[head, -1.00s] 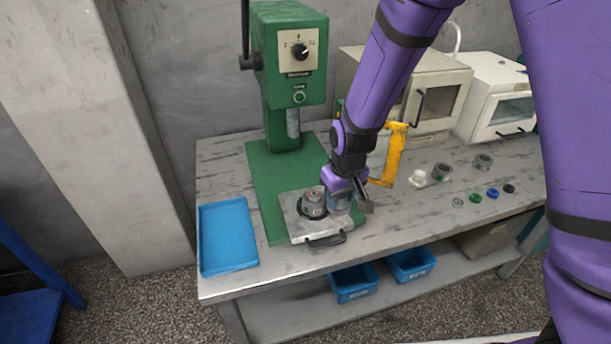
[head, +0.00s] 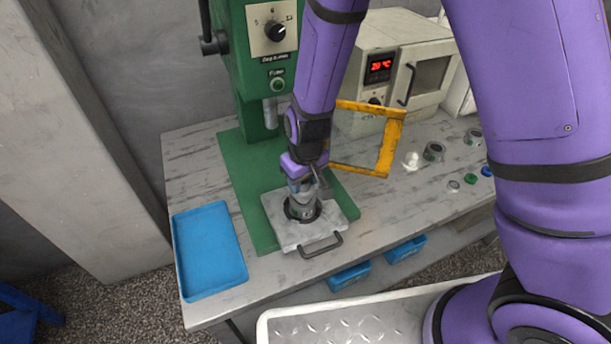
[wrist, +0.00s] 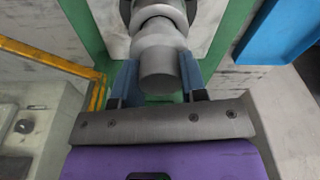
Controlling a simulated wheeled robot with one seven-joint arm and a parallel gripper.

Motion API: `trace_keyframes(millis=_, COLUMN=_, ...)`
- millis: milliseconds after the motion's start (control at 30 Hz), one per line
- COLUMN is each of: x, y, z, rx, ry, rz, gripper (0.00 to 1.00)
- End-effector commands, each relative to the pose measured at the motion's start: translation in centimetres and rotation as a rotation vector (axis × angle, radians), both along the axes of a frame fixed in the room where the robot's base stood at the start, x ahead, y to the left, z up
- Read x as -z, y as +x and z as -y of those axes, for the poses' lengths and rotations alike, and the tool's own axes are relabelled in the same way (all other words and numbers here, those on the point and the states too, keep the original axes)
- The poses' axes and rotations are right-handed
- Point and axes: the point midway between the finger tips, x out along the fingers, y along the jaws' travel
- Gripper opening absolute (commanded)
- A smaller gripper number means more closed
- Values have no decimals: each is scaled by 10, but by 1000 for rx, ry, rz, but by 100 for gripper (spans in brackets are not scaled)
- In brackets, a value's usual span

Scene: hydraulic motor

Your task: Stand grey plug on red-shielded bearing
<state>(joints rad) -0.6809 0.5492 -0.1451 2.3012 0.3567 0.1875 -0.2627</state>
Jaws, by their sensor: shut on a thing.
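My gripper (head: 301,185) is over the metal fixture plate (head: 280,232), with its blue fingers pointing down. In the wrist view the fingers are shut on the grey plug (wrist: 160,68), a smooth cylinder. Beyond the plug and in line with it is a grey round part (wrist: 166,8), seated in the plate. In the head view this grey housing (head: 302,208) stands in a dark ring on the plate, right under the fingers. No red shield shows now; the plug and fingers cover the housing's top. I cannot tell whether plug and bearing touch.
The green press (head: 268,50) stands behind the plate. A blue tray (head: 210,250) lies to the left. A yellow-framed guard (head: 385,150) stands to the right, with small parts and an oven (head: 385,65) beyond.

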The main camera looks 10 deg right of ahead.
Motion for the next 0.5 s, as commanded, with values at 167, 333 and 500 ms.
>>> trace_keyframes(millis=167, x=10, y=-6, z=-7, rx=-3, ry=1, rz=1, gripper=0)
trace_keyframes(millis=333, x=10, y=-6, z=-6, rx=-2, ry=0, rz=1, gripper=0)
trace_keyframes(millis=500, x=13, y=-6, z=-6, rx=-2, ry=0, rz=1, gripper=46)
